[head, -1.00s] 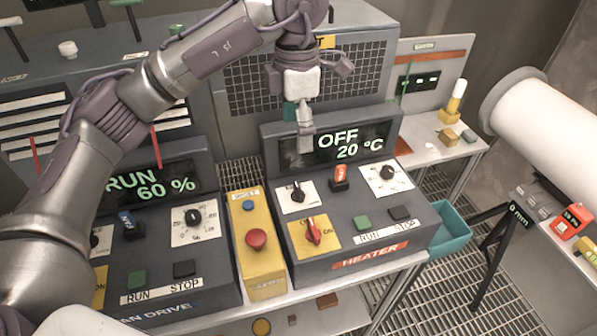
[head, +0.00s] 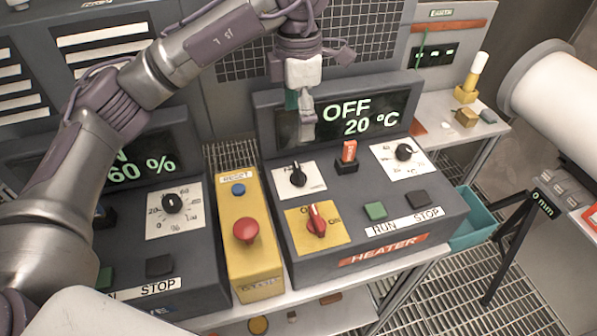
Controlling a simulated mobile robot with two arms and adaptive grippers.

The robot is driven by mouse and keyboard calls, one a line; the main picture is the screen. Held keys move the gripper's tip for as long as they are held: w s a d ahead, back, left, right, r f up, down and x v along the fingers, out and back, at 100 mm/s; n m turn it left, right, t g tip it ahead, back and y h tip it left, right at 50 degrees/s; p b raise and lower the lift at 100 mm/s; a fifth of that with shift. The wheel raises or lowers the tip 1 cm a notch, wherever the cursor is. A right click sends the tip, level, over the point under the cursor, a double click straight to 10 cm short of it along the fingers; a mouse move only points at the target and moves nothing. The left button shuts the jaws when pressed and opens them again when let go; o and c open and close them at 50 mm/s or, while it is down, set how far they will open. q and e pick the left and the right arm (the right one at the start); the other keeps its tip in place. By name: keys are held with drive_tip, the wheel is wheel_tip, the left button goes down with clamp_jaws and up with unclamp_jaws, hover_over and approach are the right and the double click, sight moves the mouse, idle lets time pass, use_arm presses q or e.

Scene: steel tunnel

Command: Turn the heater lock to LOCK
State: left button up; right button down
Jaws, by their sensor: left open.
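The heater box (head: 300,259) stands on the bench, and its display (head: 365,116) reads OFF, 20 °C. It carries a black rotary knob (head: 298,174) on a white plate, a red handle (head: 317,221) on a yellow plate, and an upright orange tag (head: 349,151) in a small black base. I cannot read LOCK on any of them. The red handle points up and slightly left. My left gripper (head: 307,128) hangs above the box in front of the display's left part, open, empty and apart from the controls. My right gripper is not in view.
A yellow box (head: 253,281) with a red mushroom button (head: 246,230) stands left of the heater, beside the fan drive box (head: 192,276). The heater also has a green button (head: 375,211), a dark one (head: 418,199) and a dial (head: 404,152). A teal bin (head: 477,232) is at the right.

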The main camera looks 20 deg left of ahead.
sight(298, 169)
use_arm(q)
wheel_tip(298, 169, down, 12)
drive_tip(key=p, duration=0.4)
drive_tip(key=shift+s+f, duration=0.15)
drive_tip(key=shift+f, duration=0.45)
drive_tip(key=shift+c, duration=0.3)
drive_tip(key=c, duration=1.1)
